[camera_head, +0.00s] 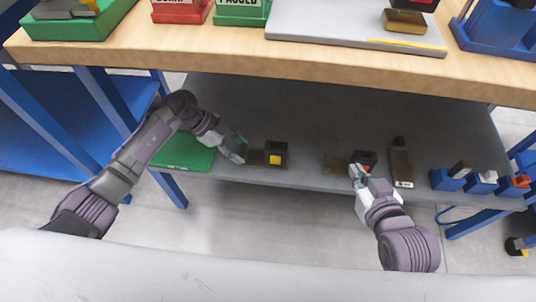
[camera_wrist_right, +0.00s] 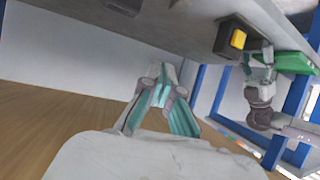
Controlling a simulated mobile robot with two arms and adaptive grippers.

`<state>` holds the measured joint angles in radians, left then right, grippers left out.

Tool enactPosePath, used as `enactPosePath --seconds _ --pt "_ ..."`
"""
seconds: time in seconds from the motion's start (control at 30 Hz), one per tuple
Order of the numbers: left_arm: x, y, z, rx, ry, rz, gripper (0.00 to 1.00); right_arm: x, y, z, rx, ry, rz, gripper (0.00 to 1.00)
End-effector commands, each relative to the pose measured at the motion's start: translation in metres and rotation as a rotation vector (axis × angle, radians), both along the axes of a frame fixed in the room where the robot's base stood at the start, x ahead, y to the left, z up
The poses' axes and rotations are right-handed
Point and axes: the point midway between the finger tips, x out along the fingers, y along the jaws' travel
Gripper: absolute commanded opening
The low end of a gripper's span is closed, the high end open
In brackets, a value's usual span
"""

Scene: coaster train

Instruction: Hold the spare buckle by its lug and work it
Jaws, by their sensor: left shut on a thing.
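A dark buckle with a yellow button (camera_head: 275,154) sits near the front edge of the grey lower shelf, with a brown lug (camera_head: 254,157) on its left. My left gripper (camera_head: 241,155) is shut on the lug, its fingertips partly hiding the lug's left end. The yellow button (camera_wrist_right: 238,39) also shows in the right wrist view, with my left gripper (camera_wrist_right: 262,62) beside it. My right gripper (camera_head: 355,172) is in front of a second dark buckle with an orange-red part (camera_head: 366,157). In the right wrist view its fingers (camera_wrist_right: 162,93) look together, with nothing visible between them.
A brown block (camera_head: 400,163) stands right of the second buckle. Blue holders (camera_head: 448,180) line the shelf's right end. A green mat (camera_head: 184,150) lies at the left. The wooden tabletop (camera_head: 200,55) overhangs the shelf, with trays on it. The shelf between the two buckles is bare.

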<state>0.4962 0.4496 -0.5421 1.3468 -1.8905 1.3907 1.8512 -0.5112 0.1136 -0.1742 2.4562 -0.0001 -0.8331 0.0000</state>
Motion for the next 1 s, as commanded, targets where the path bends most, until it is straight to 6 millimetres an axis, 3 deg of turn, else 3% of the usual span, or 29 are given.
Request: enactPosePath --seconds 0.17,0.27,0.47,0.7,0.83,1.0 --pt "-0.001 0.001 -0.002 0.005 0.004 -0.002 0.00 0.002 0.005 -0.003 0.006 0.000 0.010 0.00" --pt "-0.001 0.001 -0.002 0.005 0.004 -0.002 0.00 0.004 0.024 -0.017 0.030 0.011 0.038 0.00" --pt "-0.001 0.001 -0.002 0.005 0.004 -0.002 0.00 -0.001 0.091 -0.063 0.107 0.050 0.142 0.00" --pt "-0.001 0.001 -0.002 0.005 0.004 -0.002 0.00 -0.025 0.159 -0.109 0.170 0.094 0.261 0.00" --pt "-0.001 0.001 -0.002 0.005 0.004 -0.002 0.00 -0.035 0.176 -0.121 0.186 0.107 0.294 0.00" --pt "-0.001 0.001 -0.002 0.005 0.004 -0.002 0.00 -0.038 0.182 -0.125 0.190 0.111 0.306 0.00"
